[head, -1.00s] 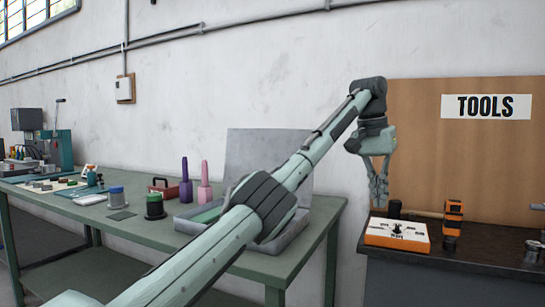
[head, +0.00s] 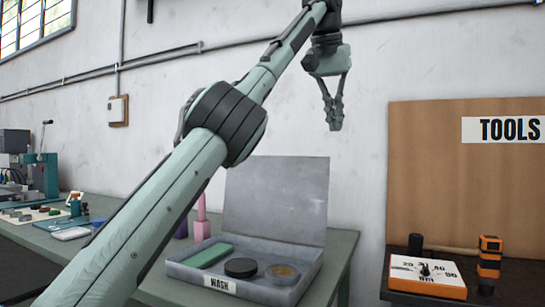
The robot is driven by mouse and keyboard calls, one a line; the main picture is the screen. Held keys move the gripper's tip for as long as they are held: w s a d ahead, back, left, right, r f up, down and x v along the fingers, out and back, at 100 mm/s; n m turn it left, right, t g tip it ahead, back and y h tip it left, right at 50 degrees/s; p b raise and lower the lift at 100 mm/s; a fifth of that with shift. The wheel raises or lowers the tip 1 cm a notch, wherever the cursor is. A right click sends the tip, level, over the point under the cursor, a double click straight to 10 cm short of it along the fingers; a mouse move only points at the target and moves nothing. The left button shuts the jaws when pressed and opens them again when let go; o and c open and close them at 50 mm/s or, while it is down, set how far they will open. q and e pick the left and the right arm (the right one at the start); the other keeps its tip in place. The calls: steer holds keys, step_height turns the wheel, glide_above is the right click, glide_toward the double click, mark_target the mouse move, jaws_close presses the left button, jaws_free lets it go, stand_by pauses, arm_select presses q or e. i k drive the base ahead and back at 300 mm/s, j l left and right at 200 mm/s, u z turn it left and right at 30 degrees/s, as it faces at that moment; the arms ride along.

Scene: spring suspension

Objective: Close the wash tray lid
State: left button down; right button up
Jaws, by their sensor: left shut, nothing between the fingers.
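The grey wash tray (head: 264,291), with a "WASH" label on its front, sits on the green bench. Its lid (head: 275,200) stands open and upright at the back edge, against the wall side. In the tray lie a green block (head: 203,256), a dark round piece (head: 241,267) and a brownish round dish (head: 283,274). My left gripper (head: 335,128) hangs in the air, above and to the right of the lid, pointing down. Its fingers are together and empty, and it is apart from the lid. My right gripper is out of view.
My left arm crosses the view and hides part of the bench (head: 345,246). A pink bottle (head: 201,222) and a purple one (head: 181,230) stand left of the tray. At right, a dark counter holds an orange-and-white box (head: 428,291) beneath a "TOOLS" board (head: 440,180).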

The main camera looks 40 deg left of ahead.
mark_target(284, 198)
steer(key=i+j, duration=0.15)
steer(key=j, duration=0.2)
steer(key=i+j, duration=0.1)
steer(key=j, duration=0.25)
steer(key=i+j, duration=0.15)
steer(key=j, duration=0.25)
steer(key=i+j, duration=0.15)
steer(key=j, duration=0.2)
